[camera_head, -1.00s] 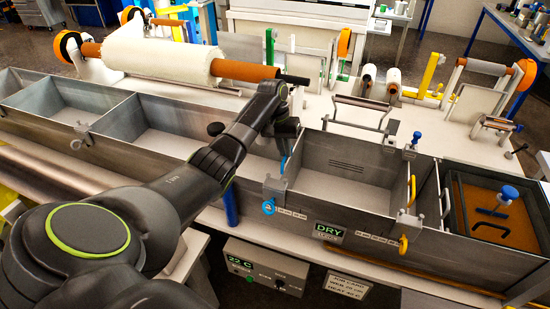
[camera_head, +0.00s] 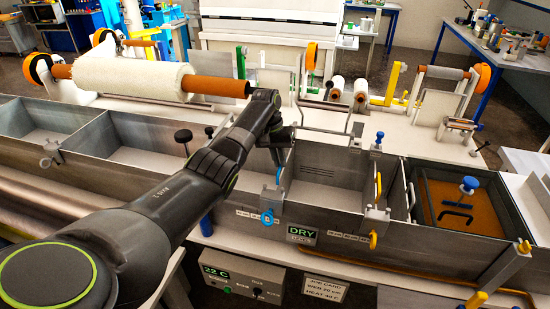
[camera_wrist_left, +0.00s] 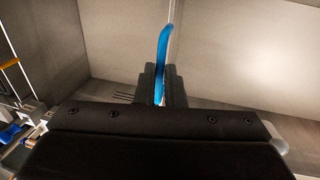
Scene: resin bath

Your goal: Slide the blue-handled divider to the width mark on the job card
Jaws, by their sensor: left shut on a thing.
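The blue-handled divider (camera_head: 287,168) is a thin upright metal plate across the long metal trough. Its blue handle (camera_wrist_left: 164,45) stands between my left gripper's dark fingers in the left wrist view. My left gripper (camera_head: 279,158) is shut on this handle at the trough. A blue ring (camera_head: 267,217) sits on the divider's front clamp, over the width scale (camera_head: 247,215) on the trough's front wall. My right gripper is out of view.
A yellow-handled divider (camera_head: 378,190) stands to the right. A green-lit DRY sign (camera_head: 302,236) is on the front wall between the two dividers. An orange-brown bath (camera_head: 450,210) lies further right. A white roll (camera_head: 130,76) stands behind the trough.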

